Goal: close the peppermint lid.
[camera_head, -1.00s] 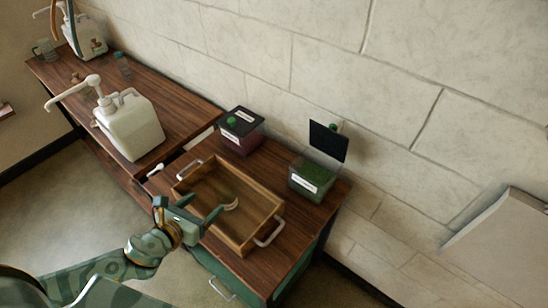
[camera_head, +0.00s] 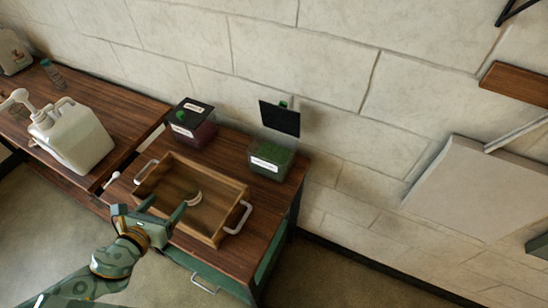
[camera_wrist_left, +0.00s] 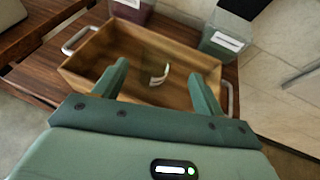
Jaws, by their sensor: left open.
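A clear box with dark green contents (camera_head: 268,161) stands at the back right of the wooden table, against the wall. Its black lid (camera_head: 279,118) stands up, open, with a green knob behind it. The box has a white label, too small to read. It also shows at the top right of the left wrist view (camera_wrist_left: 224,42), with the black lid (camera_wrist_left: 245,8) cut off by the edge. My left gripper (camera_head: 166,206) is open and empty, over the near left side of the wooden tray, apart from the box. My right gripper is not in view.
The wooden tray (camera_head: 232,205) with metal handles holds a pale curved object (camera_head: 193,197). A second box (camera_head: 192,133) with dark red contents and a shut black lid stands left of the green one. A white pump jug (camera_head: 75,137) stands on the left table.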

